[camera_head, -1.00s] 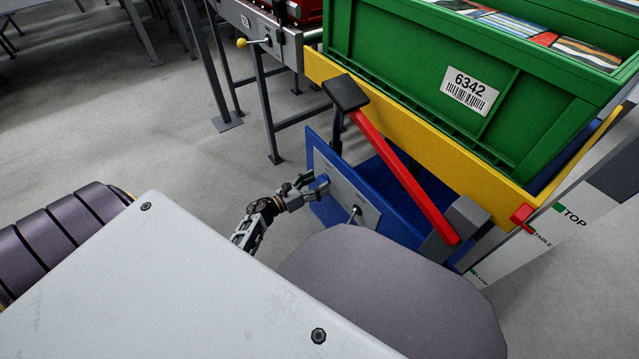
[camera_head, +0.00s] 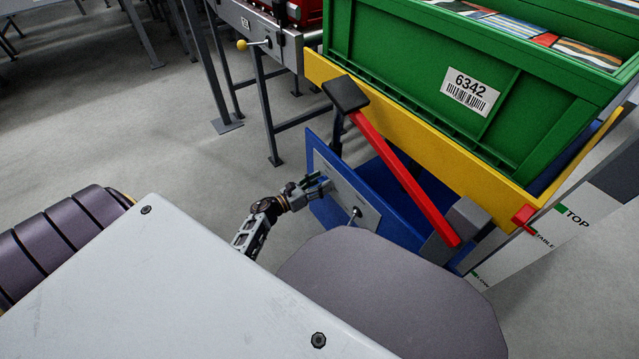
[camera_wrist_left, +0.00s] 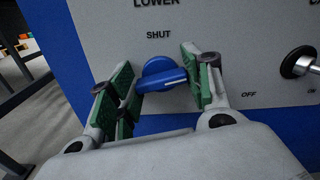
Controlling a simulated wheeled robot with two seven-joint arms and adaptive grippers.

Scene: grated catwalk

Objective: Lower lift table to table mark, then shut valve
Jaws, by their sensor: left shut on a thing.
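The lift table (camera_head: 440,140) has a yellow frame and carries a green crate (camera_head: 400,75). Its red pointer (camera_head: 523,215) is beside the scale post (camera_head: 590,215), close to the TABLE mark (camera_head: 543,240) and below the TOP mark; exact alignment is hard to tell. The valve is a blue knob (camera_wrist_left: 163,76) on a grey panel under the words LOWER and SHUT. Its ridge lies roughly sideways, not toward SHUT. My left gripper (camera_head: 318,186) is shut on the knob, with green-padded fingers (camera_wrist_left: 155,85) on either side. My right gripper is not in view.
A black-knobbed switch (camera_wrist_left: 298,62) sits right of the valve, near OFF. A red bar (camera_head: 400,175) with a black pad (camera_head: 345,93) slants beside the panel. A conveyor with a yellow-knobbed lever (camera_head: 242,43) stands behind. Floor to the left is open.

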